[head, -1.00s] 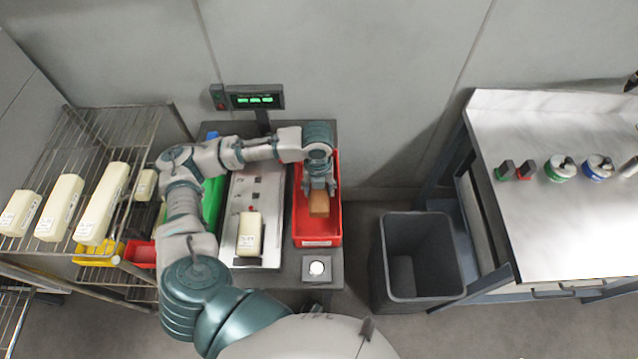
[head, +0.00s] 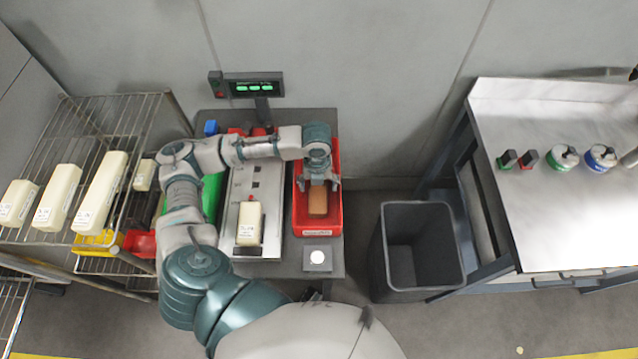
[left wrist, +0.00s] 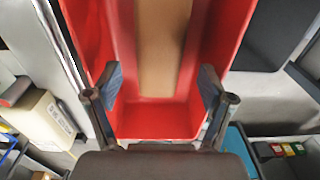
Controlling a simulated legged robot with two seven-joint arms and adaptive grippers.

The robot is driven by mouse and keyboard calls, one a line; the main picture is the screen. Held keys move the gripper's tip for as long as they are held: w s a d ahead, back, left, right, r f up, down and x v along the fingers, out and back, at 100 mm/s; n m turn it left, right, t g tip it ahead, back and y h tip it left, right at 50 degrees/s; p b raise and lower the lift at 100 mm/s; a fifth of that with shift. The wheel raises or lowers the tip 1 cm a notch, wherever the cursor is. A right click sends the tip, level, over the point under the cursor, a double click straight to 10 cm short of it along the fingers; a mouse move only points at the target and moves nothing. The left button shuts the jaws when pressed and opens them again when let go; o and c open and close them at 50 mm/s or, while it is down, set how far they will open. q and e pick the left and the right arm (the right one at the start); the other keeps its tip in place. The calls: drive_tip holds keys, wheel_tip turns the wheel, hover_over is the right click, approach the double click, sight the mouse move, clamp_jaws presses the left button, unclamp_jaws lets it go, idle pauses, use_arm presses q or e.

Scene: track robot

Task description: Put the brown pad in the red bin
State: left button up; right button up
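The brown pad (head: 318,201) lies inside the red bin (head: 333,226) on the middle table. The pad also shows in the left wrist view (left wrist: 162,50), between the red walls of the bin (left wrist: 160,120). My left gripper (head: 318,182) is over the bin, just above the pad's far end. In the left wrist view my left gripper (left wrist: 160,92) has its two fingers wide apart, with a gap on each side of the pad. It is open and holds nothing. My right gripper is not seen.
A scale plate (head: 240,240) with a cream block (head: 248,222) stands left of the bin. A green bin (head: 210,200) is beyond it. A grey waste bin (head: 420,280) stands to the right on the floor. A wire rack (head: 100,130) holds several cream blocks.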

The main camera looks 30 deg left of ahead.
use_arm(q)
drive_tip(key=shift+a+f, duration=0.1)
drive_tip(key=shift+a, duration=0.3)
wheel_tip(320, 180, up, 12)
drive_tip(key=shift+a, duration=0.25)
drive_tip(key=shift+d, duration=0.15)
idle(0.3)
